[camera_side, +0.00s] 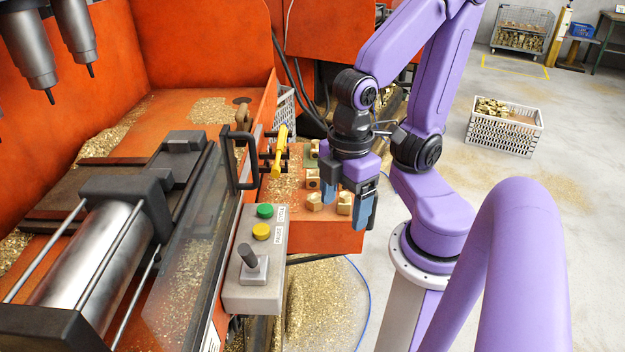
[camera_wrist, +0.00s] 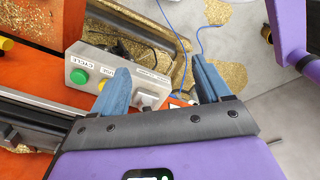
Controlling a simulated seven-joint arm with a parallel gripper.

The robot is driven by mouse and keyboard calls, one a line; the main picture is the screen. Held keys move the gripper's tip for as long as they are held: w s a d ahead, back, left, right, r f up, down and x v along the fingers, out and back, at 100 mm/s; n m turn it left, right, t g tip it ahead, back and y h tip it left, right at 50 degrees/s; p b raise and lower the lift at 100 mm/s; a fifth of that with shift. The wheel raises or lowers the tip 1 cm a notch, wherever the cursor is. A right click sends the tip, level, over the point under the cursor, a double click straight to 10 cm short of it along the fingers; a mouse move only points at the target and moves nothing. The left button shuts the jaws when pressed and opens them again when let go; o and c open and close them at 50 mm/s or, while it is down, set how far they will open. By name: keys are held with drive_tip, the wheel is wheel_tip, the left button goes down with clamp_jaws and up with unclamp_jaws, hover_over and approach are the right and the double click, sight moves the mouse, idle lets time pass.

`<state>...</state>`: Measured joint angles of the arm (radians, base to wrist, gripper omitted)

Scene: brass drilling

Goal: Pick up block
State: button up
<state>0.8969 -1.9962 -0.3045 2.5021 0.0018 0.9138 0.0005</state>
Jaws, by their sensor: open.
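Several brass-coloured blocks stand on the orange ledge (camera_side: 325,240) in the side view. One block (camera_side: 314,202) is near the ledge's front, another block (camera_side: 345,203) is just to its right, and a third block (camera_side: 313,178) is behind them. My gripper (camera_side: 345,214) points down by the ledge's right end, its blue fingers apart. The right-hand front block shows between the fingers in the picture; I cannot tell whether it lies between them in depth. In the wrist view my gripper (camera_wrist: 160,68) is open with nothing between its fingertips, and no block is clearly visible.
A control box (camera_side: 257,262) with buttons and a joystick stands left of the ledge; it also shows in the wrist view (camera_wrist: 110,78). A yellow-handled tool (camera_side: 279,150) is behind it. A white crate (camera_side: 503,128) of brass parts stands on the floor at right.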

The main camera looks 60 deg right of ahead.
wheel_tip(320, 180, up, 11)
drive_tip(key=w+d+r+m, duration=0.1)
drive_tip(key=w+d+m, duration=0.2)
drive_tip(key=w+m, duration=0.45)
drive_tip(key=w+d+m, duration=0.4)
drive_tip(key=w, duration=0.6)
drive_tip(key=m, duration=1.3)
hover_over(313, 173)
drive_tip(key=f, duration=0.1)
wheel_tip(313, 173, down, 28)
drive_tip(key=shift+f, duration=0.1)
drive_tip(key=shift+w+d+f, duration=0.1)
drive_tip(key=shift+f, duration=2.9)
drive_tip(key=shift+c, duration=0.3)
